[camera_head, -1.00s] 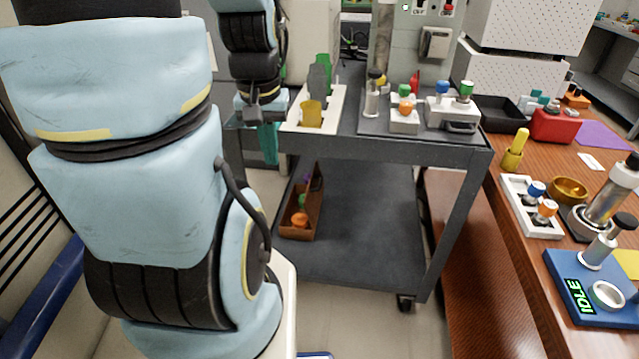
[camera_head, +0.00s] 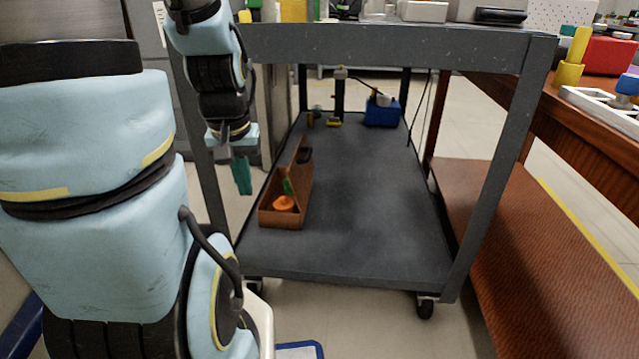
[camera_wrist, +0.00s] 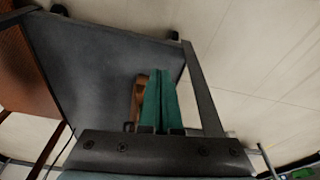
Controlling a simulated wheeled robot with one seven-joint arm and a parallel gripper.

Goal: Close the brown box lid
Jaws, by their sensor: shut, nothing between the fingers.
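The brown box (camera_head: 284,218) sits on the lower shelf of the grey cart, near its left side. Its lid (camera_head: 296,155) appears raised, seen nearly edge-on. An orange thing (camera_head: 283,203) and a green thing (camera_head: 288,187) show inside. My gripper (camera_head: 243,178) has teal fingers pointing down and is left of the box, apart from it in the head view. In the wrist view the fingers (camera_wrist: 159,75) are together and empty, and they hide part of the brown box (camera_wrist: 138,98).
The grey cart's upper shelf edge (camera_head: 380,45) and a front leg (camera_head: 490,180) frame the lower shelf. A blue item (camera_head: 382,112) and small tools stand at the shelf's back. The shelf right of the box is clear. A wooden bench (camera_head: 540,240) is at right.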

